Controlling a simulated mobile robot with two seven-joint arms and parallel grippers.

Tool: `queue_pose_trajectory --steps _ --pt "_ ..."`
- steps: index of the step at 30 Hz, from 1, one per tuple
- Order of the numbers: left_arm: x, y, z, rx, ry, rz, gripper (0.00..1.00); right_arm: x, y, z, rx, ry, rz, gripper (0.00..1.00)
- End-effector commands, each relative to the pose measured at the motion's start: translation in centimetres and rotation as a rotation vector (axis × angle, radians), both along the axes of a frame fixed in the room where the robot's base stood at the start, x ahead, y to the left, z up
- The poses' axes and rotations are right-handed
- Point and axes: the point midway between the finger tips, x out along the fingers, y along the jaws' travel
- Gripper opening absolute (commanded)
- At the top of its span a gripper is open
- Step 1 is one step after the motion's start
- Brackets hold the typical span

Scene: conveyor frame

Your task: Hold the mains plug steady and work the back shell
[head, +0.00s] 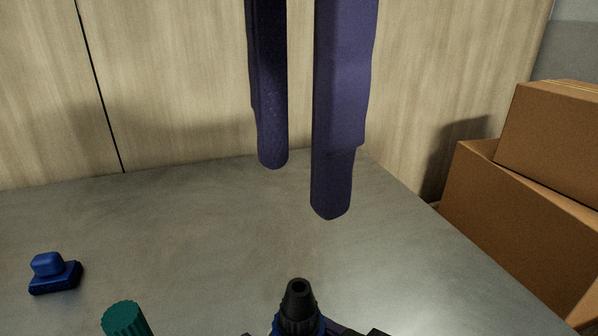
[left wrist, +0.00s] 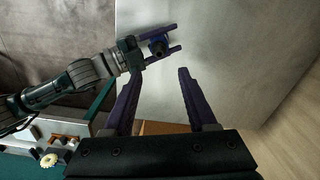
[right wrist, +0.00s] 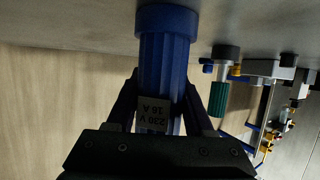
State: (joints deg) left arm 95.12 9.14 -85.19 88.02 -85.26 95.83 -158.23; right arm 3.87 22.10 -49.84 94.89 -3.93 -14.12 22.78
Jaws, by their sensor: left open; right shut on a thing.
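The mains plug (head: 298,318) shows at the bottom of the head view, with a black tapered end with a hole pointing up. In the right wrist view, the plug (right wrist: 165,60) is a blue ribbed body with a white label reading 230 V 16 A. My right gripper (left wrist: 170,41) is shut around the plug; the plug (left wrist: 158,47) also shows between its fingers in the left wrist view. My left gripper (head: 302,190) is open and empty, its purple fingers pointing down above and beyond the plug, apart from it. I cannot tell where the back shell's seam lies.
A blue block with a raised top (head: 54,274) lies on the grey table (head: 190,225) at the left. A teal ribbed handle (head: 125,317) stands at the lower left. Cardboard boxes (head: 520,190) are at the right, beyond the table edge. A wood-panelled wall (head: 170,90) rises behind. The table's middle is clear.

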Motion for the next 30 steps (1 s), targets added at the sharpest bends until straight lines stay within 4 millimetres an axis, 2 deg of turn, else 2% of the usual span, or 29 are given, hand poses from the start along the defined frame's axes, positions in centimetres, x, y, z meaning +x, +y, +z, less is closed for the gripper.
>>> queue_pose_trajectory --steps 5,12,18,24,30 --pt "-0.1 0.0 -0.7 -0.001 0.003 0.326 0.58 0.0 0.0 -0.1 -0.002 0.001 -0.001 0.00" --pt "-0.1 -0.1 -1.8 0.000 0.003 0.959 0.58 0.0 0.0 -0.1 -0.001 0.001 0.000 0.00" --pt "-0.1 -0.1 -2.6 -0.002 0.002 1.409 0.58 0.0 0.0 -0.1 -0.001 0.001 0.000 0.00" --pt "-0.1 -0.1 -3.0 -0.003 0.000 1.657 0.58 0.0 0.0 -0.1 -0.001 0.001 0.000 0.00" --pt "-0.2 -0.1 -3.9 -0.001 0.002 1.715 0.58 0.0 0.0 -0.1 -0.001 0.001 0.000 0.00"
